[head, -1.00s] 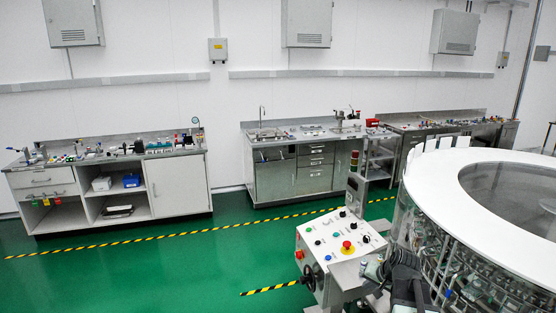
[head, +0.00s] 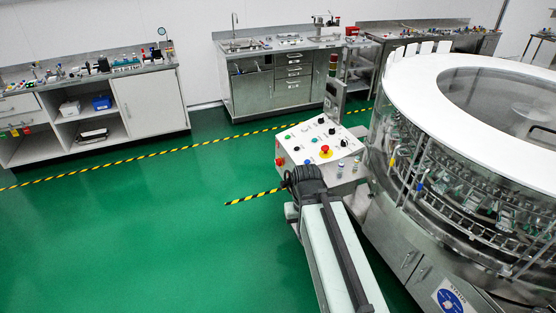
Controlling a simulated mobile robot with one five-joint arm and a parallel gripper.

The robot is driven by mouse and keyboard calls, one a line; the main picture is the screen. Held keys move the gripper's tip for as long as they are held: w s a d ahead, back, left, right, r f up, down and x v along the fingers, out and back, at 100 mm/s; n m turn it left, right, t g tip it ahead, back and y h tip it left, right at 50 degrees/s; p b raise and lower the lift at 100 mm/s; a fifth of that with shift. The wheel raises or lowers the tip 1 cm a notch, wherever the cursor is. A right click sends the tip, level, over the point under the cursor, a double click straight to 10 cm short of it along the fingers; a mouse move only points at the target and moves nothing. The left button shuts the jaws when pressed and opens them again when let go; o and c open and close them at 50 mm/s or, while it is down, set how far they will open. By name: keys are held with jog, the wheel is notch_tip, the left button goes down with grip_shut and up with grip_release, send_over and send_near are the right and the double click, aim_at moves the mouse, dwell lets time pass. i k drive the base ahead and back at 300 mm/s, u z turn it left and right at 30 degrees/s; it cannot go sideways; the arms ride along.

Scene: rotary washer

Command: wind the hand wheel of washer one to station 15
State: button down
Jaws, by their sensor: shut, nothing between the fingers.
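Washer one is the large round machine (head: 480,100) at the right, with a white ring top and glass sides; many small bottles show inside. Its sloped control box (head: 318,145) stands to its left, with a red stop button on a yellow base. The black hand wheel (head: 286,182) is on the front of this box, and only a bit of its rim shows beside my arm. My gripper (head: 304,181) is at the dark far end of my arm, in front of the wheel. Its fingers are hard to make out, and I cannot tell whether they touch the wheel. No station number is readable.
A workbench (head: 150,107) stands at the left and a sink bench (head: 265,90) at the back. A yellow-black floor stripe (head: 130,158) runs before them. The green floor (head: 150,240) left of my arm is clear. The washer's steel cabinet (head: 400,235) is close on the right.

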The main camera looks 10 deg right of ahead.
aim_at(287, 183)
jog(key=z, duration=1.3)
jog(key=k, duration=0.65)
jog(key=u, duration=0.6)
jog(key=i, duration=1)
jog(key=u, duration=1.45)
jog(key=i, duration=1.45)
jog(key=u, duration=0.7)
jog(key=k, duration=0.75)
jog(key=u, duration=0.15)
